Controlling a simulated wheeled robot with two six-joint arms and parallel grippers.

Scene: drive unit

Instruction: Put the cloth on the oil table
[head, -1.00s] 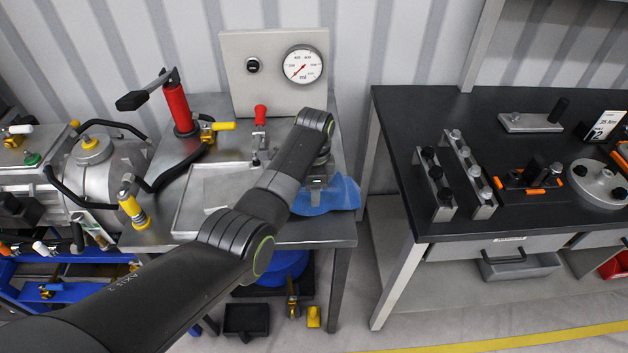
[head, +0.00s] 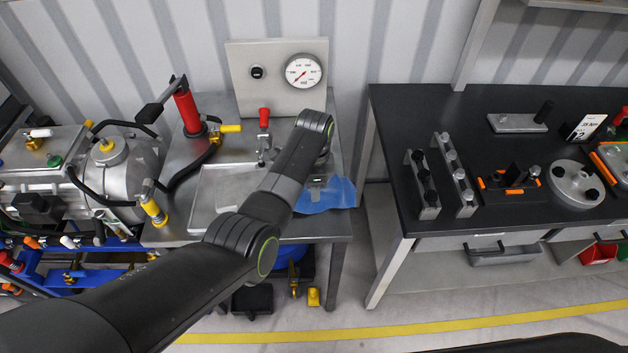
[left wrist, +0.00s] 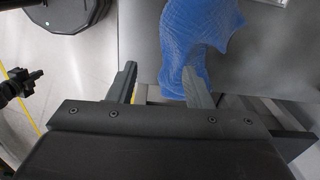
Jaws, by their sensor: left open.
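The blue cloth (head: 338,193) lies crumpled at the front right corner of the steel oil table (head: 290,228). In the left wrist view the cloth (left wrist: 196,30) lies on the grey top and reaches down over its edge. My left gripper (left wrist: 159,68) is open there, its two fingers apart. The cloth passes at the right finger, partly behind it; I cannot tell whether they touch. My right gripper is not in view.
A shallow metal tray (head: 213,193), a red-handled clamp (head: 264,135), a red cylinder (head: 187,112) and a gauge panel (head: 277,78) stand on the oil table. A machine (head: 120,170) is at its left. A black workbench (head: 465,215) stands right across a gap.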

